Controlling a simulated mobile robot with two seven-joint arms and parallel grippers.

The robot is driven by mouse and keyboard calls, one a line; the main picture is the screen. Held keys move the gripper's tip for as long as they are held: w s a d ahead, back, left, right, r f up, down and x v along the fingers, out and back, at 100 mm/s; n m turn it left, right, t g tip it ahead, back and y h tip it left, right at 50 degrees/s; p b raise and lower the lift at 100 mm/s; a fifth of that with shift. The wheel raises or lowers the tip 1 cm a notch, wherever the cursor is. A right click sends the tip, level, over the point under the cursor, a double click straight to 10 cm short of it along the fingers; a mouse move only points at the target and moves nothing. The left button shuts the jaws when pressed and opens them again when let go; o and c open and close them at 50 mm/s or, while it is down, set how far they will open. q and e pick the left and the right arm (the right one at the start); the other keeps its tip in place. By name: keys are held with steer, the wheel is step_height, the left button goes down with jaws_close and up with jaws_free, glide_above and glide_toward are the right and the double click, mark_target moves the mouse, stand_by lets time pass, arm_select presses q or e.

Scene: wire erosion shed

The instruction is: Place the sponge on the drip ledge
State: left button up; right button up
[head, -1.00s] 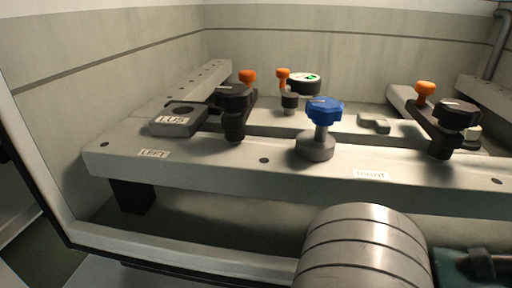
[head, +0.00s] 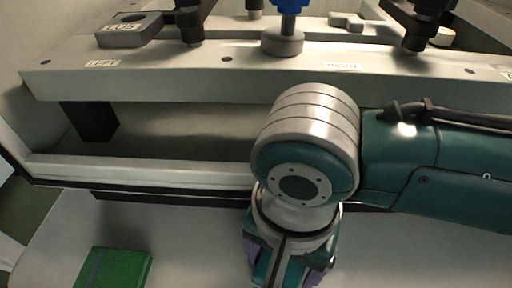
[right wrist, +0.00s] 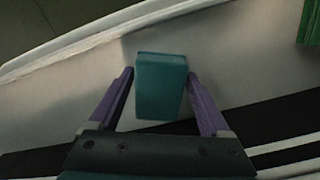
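A plain teal block (right wrist: 161,85), which looks like the sponge, sits on a pale surface in the right wrist view. My right gripper (right wrist: 161,74) points down at it, with its purple fingers apart, one on each side. Narrow gaps show between the fingertips and the block, so it does not look gripped. In the head view my right gripper (head: 284,275) is at the bottom edge, and it hides the block. A pale ledge (head: 150,170), possibly the drip ledge, runs along the tank front behind the gripper. My left gripper is not in view.
Behind the ledge is a grey clamping rail (head: 240,85) with knobs and a grey block (head: 131,30) on top.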

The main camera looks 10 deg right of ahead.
steer(key=shift+o, duration=1.3)
steer(key=shift+r, duration=0.1)
steer(key=s+a+r+n+t+y+p, duration=0.1)
steer(key=s+r+n+y+p, duration=0.1)
steer(key=r, duration=0.4)
steer(key=s+a+r+n+y+p, duration=0.1)
steer(key=r+n+p, duration=0.2)
steer(key=r, duration=0.3)
steer(key=s+d+n+t+h, duration=0.2)
steer(key=s+d+n, duration=0.2)
steer(key=d, duration=0.9)
steer(key=shift+s+n+t+h, duration=0.3)
steer(key=shift+s+n+h, duration=0.1)
steer(key=shift+s, duration=0.15)
